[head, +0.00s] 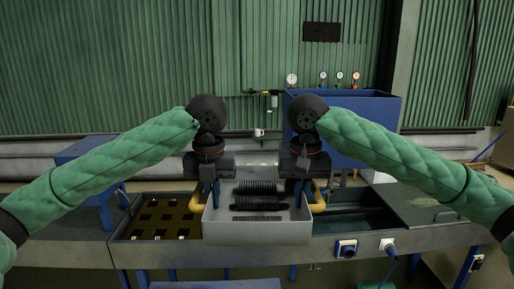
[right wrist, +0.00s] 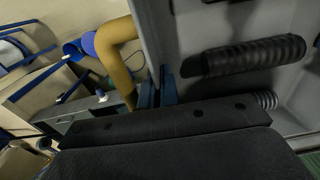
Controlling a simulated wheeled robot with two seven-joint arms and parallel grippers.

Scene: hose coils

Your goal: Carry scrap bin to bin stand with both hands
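The scrap bin (head: 257,233) is a light grey open box with a yellow handle on each side and dark ribbed hose pieces inside. It appears level, in front of the bench edge. My left gripper (head: 208,192) is on the left yellow handle (head: 197,200), its blue fingers around it. My right gripper (head: 303,190) is on the right yellow handle (head: 318,200). The right wrist view shows that handle (right wrist: 117,45) beside the blue fingers, and the bin's inside with a black hose piece (right wrist: 245,57). A blue surface (head: 215,284) at the bottom edge may be the bin stand.
A bench runs behind the bin, with a dark slotted tray (head: 160,220) at left and a sunken trough (head: 355,222) at right. A large blue box (head: 365,110) stands behind at right, with gauges above.

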